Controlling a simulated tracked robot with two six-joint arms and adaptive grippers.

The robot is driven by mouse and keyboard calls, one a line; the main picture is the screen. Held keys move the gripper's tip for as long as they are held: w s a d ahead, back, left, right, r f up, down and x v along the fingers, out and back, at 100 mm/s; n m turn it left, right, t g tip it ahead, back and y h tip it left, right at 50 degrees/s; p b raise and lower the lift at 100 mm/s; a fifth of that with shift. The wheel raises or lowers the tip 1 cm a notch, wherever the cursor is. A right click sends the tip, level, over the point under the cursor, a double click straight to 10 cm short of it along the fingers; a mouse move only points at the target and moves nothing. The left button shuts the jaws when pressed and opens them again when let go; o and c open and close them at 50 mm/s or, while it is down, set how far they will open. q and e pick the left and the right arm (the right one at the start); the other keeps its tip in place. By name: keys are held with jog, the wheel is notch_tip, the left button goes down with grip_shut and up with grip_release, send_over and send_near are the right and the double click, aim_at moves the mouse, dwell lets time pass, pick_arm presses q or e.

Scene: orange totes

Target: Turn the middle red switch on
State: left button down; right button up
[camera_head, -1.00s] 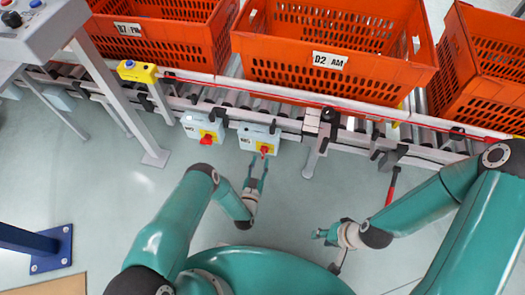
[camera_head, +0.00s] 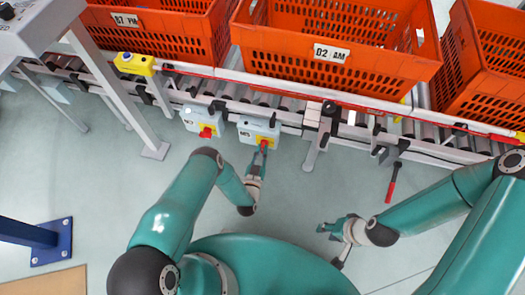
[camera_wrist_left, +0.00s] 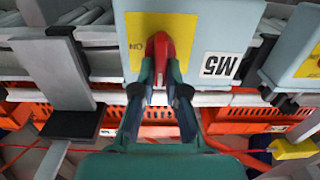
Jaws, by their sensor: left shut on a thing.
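A grey switch box (camera_head: 257,130) with a yellow plate and a red switch hangs on the front of the conveyor. In the left wrist view its label reads M5, upside down, and its red switch handle (camera_wrist_left: 161,50) stands on the yellow plate (camera_wrist_left: 185,35). My left gripper (camera_head: 261,160) is shut on this red switch; in the left wrist view its fingers (camera_wrist_left: 161,78) press on both sides of the handle. A second box (camera_head: 198,118) with a red switch (camera_head: 207,132) is to its left. My right gripper (camera_head: 330,242) is open and empty, low and away from the boxes.
Orange totes (camera_head: 335,75) stand on the roller conveyor (camera_head: 285,100). A yellow box (camera_head: 134,63) sits on the rail at left. A red-handled lever (camera_head: 391,185) hangs farther right. A blue post (camera_head: 35,235) stands at lower left. The floor before the conveyor is mostly clear.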

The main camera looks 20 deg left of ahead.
pick_arm(q)
jog(key=shift+m, duration=0.4)
jog(key=m, duration=0.5)
jog(key=d+f+m+b, duration=0.1)
jog(key=m, duration=1.1)
jog(key=shift+d+f+h, duration=0.15)
jog(key=shift+d+h, duration=0.15)
jog(key=shift+m, duration=0.3)
jog(key=c, duration=1.2)
grip_release()
jog(key=shift+a, duration=0.1)
